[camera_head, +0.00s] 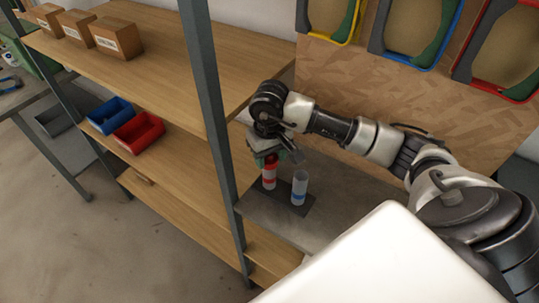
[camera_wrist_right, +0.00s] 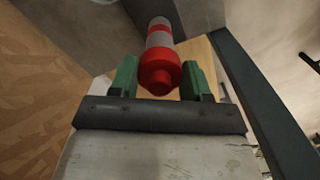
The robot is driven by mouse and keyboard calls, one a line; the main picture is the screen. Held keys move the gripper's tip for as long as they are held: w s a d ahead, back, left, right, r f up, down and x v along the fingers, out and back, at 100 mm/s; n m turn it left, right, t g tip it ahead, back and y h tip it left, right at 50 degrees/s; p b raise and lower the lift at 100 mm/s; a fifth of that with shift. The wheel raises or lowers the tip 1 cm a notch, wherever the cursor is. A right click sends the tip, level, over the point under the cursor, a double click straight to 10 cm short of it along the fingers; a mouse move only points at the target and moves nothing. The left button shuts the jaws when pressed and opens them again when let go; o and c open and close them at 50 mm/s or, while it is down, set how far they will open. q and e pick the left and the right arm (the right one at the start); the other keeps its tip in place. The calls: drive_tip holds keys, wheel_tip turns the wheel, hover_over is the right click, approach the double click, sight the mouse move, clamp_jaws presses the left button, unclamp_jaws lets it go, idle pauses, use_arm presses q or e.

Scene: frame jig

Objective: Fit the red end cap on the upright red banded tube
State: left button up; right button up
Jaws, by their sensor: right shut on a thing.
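The red banded tube (camera_head: 269,181) stands upright on a dark base plate on the grey bench. It is whitish with red bands and also shows in the wrist view (camera_wrist_right: 159,37). The red end cap (camera_wrist_right: 159,75) is between the green fingers of my right gripper (camera_wrist_right: 160,82), which is shut on it. In the head view the right gripper (camera_head: 268,156) is over the tube's top. The cap is in line with the tube at its upper end, with no clear gap seen; how far it is seated I cannot tell. My left gripper is not in view.
A blue banded tube (camera_head: 299,188) stands just right of the red one on the same plate (camera_head: 285,204). A steel shelf post (camera_head: 214,110) rises close on the left. Shelves hold cardboard boxes (camera_head: 117,38), a blue bin (camera_head: 110,115) and a red bin (camera_head: 139,131).

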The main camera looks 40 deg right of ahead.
drive_tip(key=shift+f, duration=0.1)
drive_tip(key=o, duration=1)
drive_tip(key=shift+c, duration=0.2)
wheel_tip(320, 180, up, 9)
drive_tip(key=b, duration=0.2)
drive_tip(key=shift+b, duration=0.3)
drive_tip(key=shift+r, duration=0.9)
